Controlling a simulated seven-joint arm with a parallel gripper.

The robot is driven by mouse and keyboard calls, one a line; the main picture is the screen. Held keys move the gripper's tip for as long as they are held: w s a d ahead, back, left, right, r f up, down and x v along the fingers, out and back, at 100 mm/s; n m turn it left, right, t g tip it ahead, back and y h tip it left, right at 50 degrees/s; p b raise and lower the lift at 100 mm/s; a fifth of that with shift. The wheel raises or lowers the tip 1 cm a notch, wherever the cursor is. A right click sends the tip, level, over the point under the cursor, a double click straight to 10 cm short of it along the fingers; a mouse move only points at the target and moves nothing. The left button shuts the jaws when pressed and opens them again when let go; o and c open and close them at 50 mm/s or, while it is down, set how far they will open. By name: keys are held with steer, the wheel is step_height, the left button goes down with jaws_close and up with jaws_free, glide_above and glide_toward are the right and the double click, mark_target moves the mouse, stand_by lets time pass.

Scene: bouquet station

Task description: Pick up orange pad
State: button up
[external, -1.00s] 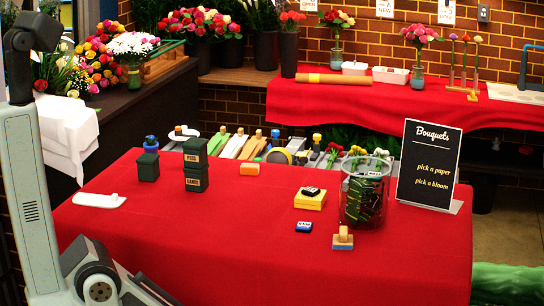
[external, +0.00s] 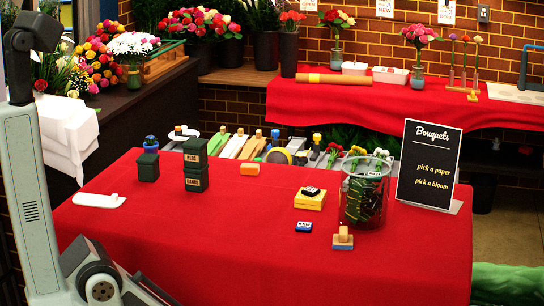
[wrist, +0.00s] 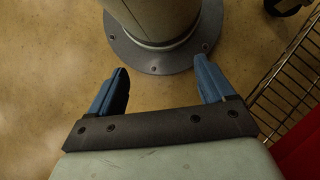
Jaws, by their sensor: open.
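A small orange block (external: 249,169), which looks like the orange pad, lies at the far edge of the red-covered table in the external view. A yellow-orange box (external: 310,202) with a small black item on top sits right of the table's middle. My gripper (wrist: 161,65) shows in the wrist view with its blue fingers apart and nothing between them. It points down at the floor and a round grey base plate, away from the tabletop items. My gripper is out of the external view, and no pad shows in the wrist view.
Dark green boxes (external: 196,178) stand at the back left, near a white flat piece (external: 99,200). The table's front (external: 230,245) is clear.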

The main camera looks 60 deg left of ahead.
steer(key=shift+o, duration=0.9)
